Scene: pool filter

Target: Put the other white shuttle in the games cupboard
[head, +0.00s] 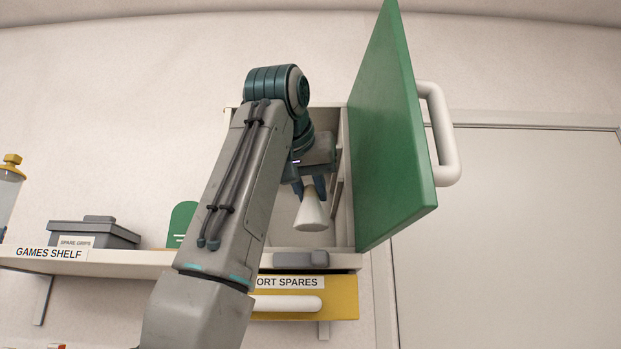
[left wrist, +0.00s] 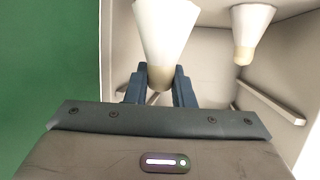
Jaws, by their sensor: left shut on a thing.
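My left gripper (head: 309,188) is inside the open games cupboard (head: 340,258). It is shut on a white shuttle (head: 311,213), whose wide skirt points down in the head view. In the left wrist view the held shuttle (left wrist: 166,35) has its tan cork end between the dark fingers (left wrist: 158,88). A second white shuttle (left wrist: 252,30) is in the cupboard to the right in that view, apart from the held one. My arm covers the cupboard's left part in the head view. My right gripper is not in view.
The green cupboard door (head: 390,140) stands open on the right, with a white handle (head: 437,135). A yellow drawer front (head: 340,305) is below. A grey block (head: 300,259) is at the cupboard's front edge. A games shelf (head: 90,258) with a grey box (head: 95,235) is at left.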

